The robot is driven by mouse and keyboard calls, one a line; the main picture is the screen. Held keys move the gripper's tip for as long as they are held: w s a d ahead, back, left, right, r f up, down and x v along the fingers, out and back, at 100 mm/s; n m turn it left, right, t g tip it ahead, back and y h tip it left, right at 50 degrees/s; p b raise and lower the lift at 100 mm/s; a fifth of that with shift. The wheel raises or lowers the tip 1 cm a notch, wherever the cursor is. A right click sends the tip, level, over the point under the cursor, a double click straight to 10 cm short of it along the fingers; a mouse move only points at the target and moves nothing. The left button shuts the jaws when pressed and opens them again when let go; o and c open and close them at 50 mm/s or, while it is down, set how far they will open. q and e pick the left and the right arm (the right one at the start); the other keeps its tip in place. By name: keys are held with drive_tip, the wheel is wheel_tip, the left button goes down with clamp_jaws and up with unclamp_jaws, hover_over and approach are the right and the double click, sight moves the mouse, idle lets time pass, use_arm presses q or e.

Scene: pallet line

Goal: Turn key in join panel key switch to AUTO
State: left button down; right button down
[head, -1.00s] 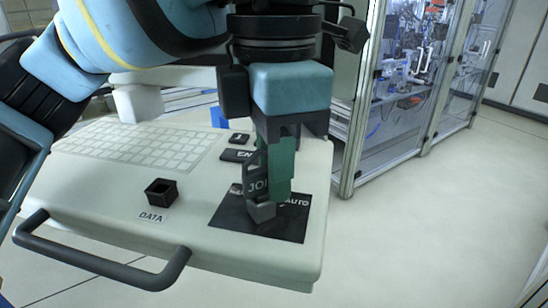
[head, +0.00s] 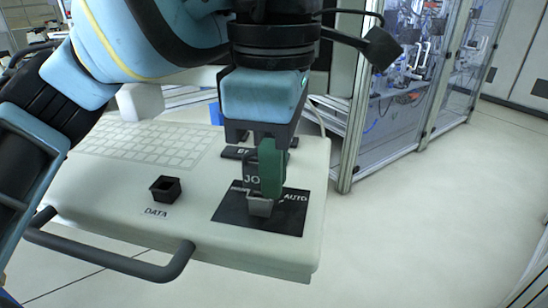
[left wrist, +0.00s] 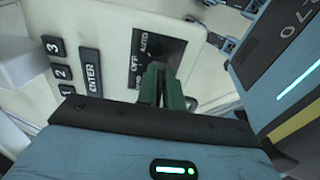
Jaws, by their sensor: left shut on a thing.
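The join panel key switch is a black plate (head: 286,218) on the front right of the white console, with AUTO printed at its right. A grey lock body (head: 260,207) stands on it. A dark grey key (head: 252,181) with the letters JO showing sits upright above the lock. My left gripper (head: 271,178) comes down from above with green fingers shut on the key, which they partly hide. In the left wrist view the green fingers (left wrist: 165,88) reach to the black plate (left wrist: 150,48); the key is hidden there. My right gripper is not in view.
The white console has a keypad (head: 140,145), a black DATA socket (head: 165,188) and a dark handle (head: 110,262) along its front. An ENTER key (left wrist: 91,70) and number keys show beside the switch. A glazed metal-framed cabinet (head: 400,100) stands right; floor there is clear.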

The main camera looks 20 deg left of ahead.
use_arm(q)
drive_tip(key=m, duration=0.3)
drive_tip(key=shift+s, duration=0.2)
drive_tip(key=shift+m, duration=0.4)
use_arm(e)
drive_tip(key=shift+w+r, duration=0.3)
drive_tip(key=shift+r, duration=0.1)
use_arm(q)
drive_tip(key=m, duration=0.4)
drive_tip(key=shift+s+a+p, duration=0.1)
drive_tip(key=shift+s+p, duration=0.15)
drive_tip(key=shift+p, duration=0.15)
drive_tip(key=c, duration=1.9)
unclamp_jaws()
drive_tip(key=shift+m, duration=0.3)
drive_tip(key=shift+c, duration=0.2)
drive_tip(key=o, duration=0.5)
drive_tip(key=shift+w+a, duration=0.1)
drive_tip(key=o, duration=0.5)
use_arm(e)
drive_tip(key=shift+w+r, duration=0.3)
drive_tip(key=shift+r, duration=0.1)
